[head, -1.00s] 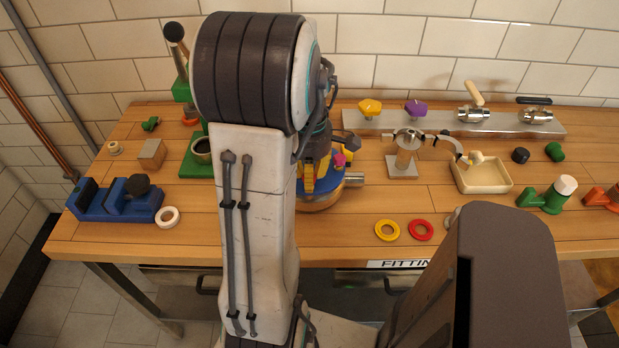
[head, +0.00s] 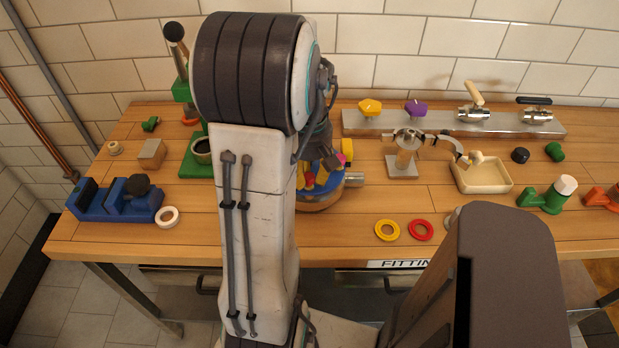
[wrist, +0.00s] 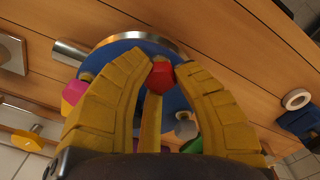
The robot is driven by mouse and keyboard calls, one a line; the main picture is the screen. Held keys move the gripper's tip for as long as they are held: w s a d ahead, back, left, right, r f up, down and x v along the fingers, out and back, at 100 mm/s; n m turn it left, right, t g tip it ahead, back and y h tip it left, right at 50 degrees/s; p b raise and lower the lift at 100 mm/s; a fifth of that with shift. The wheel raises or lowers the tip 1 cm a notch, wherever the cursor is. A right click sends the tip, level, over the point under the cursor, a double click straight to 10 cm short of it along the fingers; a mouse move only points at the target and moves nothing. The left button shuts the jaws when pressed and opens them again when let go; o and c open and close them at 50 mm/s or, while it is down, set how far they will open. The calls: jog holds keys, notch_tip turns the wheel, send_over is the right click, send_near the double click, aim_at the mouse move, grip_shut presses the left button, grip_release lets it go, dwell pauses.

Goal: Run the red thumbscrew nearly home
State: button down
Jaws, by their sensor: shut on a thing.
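The red thumbscrew (wrist: 161,75) shows between the yellow fingertips in the wrist view. It sits at the edge of a round blue plate (wrist: 137,48). My gripper (wrist: 161,66) is shut on it, with a finger on either side. Its shank and any gap beneath its head are hidden. In the head view my arm covers much of the blue plate (head: 331,187) and my gripper's fingers.
A metal stub (head: 354,180) sticks out at the plate's right. Yellow (head: 387,230) and red (head: 421,230) rings lie toward the bench front. A blue vise-like block (head: 115,205) and white ring (head: 168,217) lie left. A cream tray (head: 482,176) stands right.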

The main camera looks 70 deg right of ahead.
aim_at(309, 176)
jog(key=shift+a+f+m, duration=0.1)
jog(key=shift+m, duration=0.4)
jog(key=c, duration=1.1)
grip_release()
jog(key=shift+r, duration=0.2)
notch_tip(309, 176, up, 6)
jog(key=p, duration=0.5)
jog(key=shift+f, duration=0.1)
notch_tip(309, 176, up, 12)
